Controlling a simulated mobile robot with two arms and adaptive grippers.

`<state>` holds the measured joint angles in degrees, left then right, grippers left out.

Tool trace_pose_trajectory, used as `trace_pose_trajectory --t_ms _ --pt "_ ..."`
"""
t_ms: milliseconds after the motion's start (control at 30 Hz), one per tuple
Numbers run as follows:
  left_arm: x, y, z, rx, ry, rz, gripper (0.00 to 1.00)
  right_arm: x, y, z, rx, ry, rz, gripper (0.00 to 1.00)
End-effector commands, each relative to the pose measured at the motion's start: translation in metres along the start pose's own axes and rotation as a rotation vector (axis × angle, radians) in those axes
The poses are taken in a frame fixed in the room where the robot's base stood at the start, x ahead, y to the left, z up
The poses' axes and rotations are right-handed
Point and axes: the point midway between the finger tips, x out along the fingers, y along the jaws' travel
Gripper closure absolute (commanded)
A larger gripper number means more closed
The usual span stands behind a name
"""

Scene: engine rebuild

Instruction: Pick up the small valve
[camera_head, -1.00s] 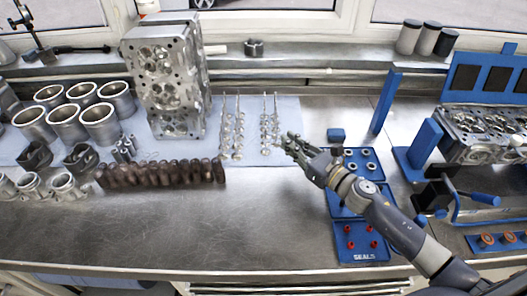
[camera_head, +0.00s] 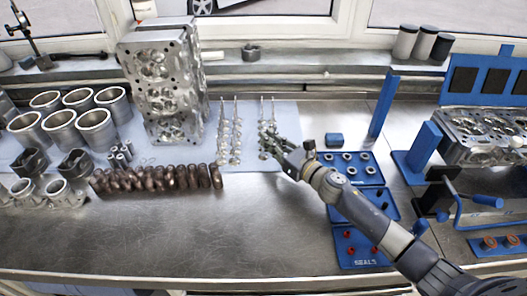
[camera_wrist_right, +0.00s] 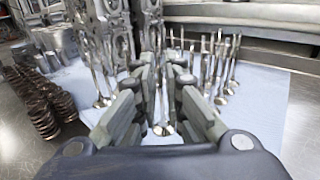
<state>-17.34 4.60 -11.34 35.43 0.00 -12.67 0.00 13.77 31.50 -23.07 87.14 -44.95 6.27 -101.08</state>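Several slim metal valves stand stem up in two groups on the pale mat. One group (camera_head: 236,132) stands on the left, and the other group (camera_head: 264,118) is partly covered by my right gripper (camera_head: 268,143). In the right wrist view, one valve (camera_wrist_right: 161,128) stands upright between the two fingers of my right gripper (camera_wrist_right: 163,78). The fingers are open on either side of it, with gaps visible. My left gripper is not in view.
A cylinder head block (camera_head: 155,85) stands left of the valves. A row of dark springs (camera_head: 155,179) lies in front of it. A blue seals tray (camera_head: 357,240) is under and beside my right arm. The bench front (camera_head: 190,235) is clear.

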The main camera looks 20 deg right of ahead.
Motion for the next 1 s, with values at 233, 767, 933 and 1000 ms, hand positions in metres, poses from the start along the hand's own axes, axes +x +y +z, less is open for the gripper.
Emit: trace_pose_trajectory --t_ms 233,767,933,1000 --pt "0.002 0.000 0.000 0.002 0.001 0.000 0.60 0.029 0.000 -0.001 0.001 -0.002 0.000 0.91" --pt "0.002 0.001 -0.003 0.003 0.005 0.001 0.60 0.031 0.001 -0.002 0.000 0.000 0.000 1.00" --pt "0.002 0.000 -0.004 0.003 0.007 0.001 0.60 0.031 0.001 -0.001 0.000 0.000 0.000 1.00" --pt "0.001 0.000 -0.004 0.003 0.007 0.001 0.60 0.031 0.001 0.000 0.000 0.000 0.000 1.00"
